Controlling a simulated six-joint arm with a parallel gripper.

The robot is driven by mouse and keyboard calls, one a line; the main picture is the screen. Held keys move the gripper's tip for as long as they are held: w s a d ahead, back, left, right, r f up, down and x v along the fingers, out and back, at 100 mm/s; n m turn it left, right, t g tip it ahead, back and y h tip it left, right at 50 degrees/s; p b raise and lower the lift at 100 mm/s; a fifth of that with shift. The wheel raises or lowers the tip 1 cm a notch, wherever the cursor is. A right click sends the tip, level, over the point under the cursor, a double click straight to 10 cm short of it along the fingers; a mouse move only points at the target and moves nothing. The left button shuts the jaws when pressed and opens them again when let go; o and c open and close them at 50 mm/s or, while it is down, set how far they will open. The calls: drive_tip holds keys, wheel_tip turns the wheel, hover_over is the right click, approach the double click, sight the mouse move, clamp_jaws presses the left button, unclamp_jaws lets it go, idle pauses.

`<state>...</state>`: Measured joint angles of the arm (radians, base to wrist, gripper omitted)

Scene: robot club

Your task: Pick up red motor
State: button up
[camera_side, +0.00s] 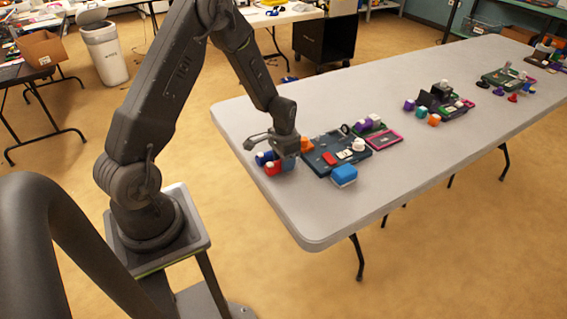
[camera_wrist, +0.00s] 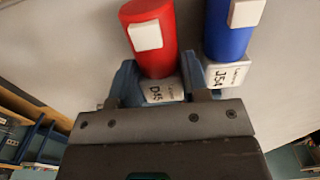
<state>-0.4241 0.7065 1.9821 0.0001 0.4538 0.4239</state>
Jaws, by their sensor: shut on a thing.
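The red motor (camera_wrist: 152,50) is a red cylinder with a white square patch and a white labelled end block. In the wrist view its white end sits between the fingers of my gripper (camera_wrist: 160,82). The gripper is shut on it. In the side view my gripper (camera_side: 272,149) points down near the table's near left edge, with the red motor (camera_side: 272,169) at its tips. I cannot tell whether the motor touches the table. A blue motor (camera_wrist: 229,30) of the same kind lies close on the right in the wrist view; in the side view the blue motor (camera_side: 263,158) is right beside the red one.
A dark blue tray (camera_side: 320,168) with small parts lies just right of my gripper. An orange block (camera_side: 306,145) is beside it, a blue block (camera_side: 344,174) at its front. More boards and blocks stand farther along the table (camera_side: 310,222). The table's near front is clear.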

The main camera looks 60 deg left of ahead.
wheel_tip(320, 180, up, 3)
drive_tip(key=s+a+r, duration=0.6)
drive_tip(key=s+a, duration=0.1)
drive_tip(key=s, duration=0.1)
drive_tip(key=w+a, duration=0.2)
drive_tip(key=w, duration=1.2)
drive_tip(key=shift+w+d+f, duration=0.8)
drive_tip(key=shift+w+d, duration=0.1)
drive_tip(key=shift+w, duration=1.25)
drive_tip(key=shift+w+d+f, duration=0.8)
drive_tip(key=shift+w+d, duration=0.15)
drive_tip(key=shift+w, duration=1.25)
drive_tip(key=shift+w+d+f, duration=0.8)
drive_tip(key=shift+w+d, duration=0.1)
drive_tip(key=shift+w, duration=1.25)
drive_tip(key=shift+f, duration=0.45)
drive_tip(key=shift+f, duration=0.35)
drive_tip(key=shift+f, duration=0.6)
